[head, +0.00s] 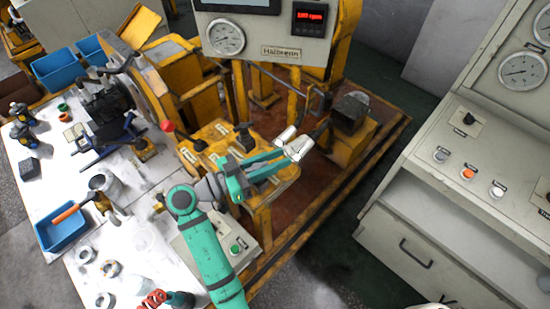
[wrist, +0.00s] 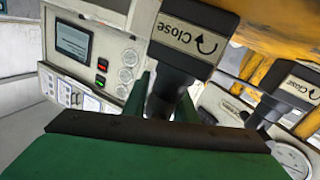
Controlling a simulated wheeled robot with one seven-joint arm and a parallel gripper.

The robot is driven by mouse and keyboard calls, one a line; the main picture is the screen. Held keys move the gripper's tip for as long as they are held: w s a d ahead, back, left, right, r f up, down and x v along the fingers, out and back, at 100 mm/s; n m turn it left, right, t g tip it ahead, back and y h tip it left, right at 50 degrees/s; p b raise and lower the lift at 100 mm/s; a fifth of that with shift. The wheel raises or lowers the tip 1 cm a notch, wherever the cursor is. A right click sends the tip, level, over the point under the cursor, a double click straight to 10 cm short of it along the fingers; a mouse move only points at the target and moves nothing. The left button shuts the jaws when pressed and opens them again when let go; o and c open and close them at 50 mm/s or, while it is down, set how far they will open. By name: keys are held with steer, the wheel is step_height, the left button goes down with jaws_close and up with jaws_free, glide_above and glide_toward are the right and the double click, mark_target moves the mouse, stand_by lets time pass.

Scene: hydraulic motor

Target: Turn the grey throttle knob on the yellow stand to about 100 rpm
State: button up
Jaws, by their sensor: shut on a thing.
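The yellow stand (head: 262,200) is in the middle of the head view, with black-topped knobs on its top plate. My gripper (head: 292,143) reaches over the stand from the lower left, its two teal fingers pointing right. In the wrist view, a dark grey knob (wrist: 170,85) stands between the green fingers, beside a plate marked "Close" with a turn arrow. My gripper is shut on this knob. The fingers hide part of it. The red rpm display (head: 309,16) on the upper panel is lit and seems to read about 100 rpm, though its digits are small.
A white workbench (head: 140,240) with tools, rings and blue bins (head: 62,232) lies to the left. A grey control cabinet (head: 425,185) with buttons and gauges stands to the right. A round gauge (head: 226,37) is on the upper panel. A second "Close" plate (wrist: 300,85) shows in the wrist view.

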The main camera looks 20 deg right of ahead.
steer(key=o, duration=0.9)
steer(key=shift+o, duration=0.2)
steer(key=shift+w+a, duration=0.1)
steer(key=a, duration=1)
steer(key=shift+s+a, duration=0.2)
steer(key=shift+a, duration=0.2)
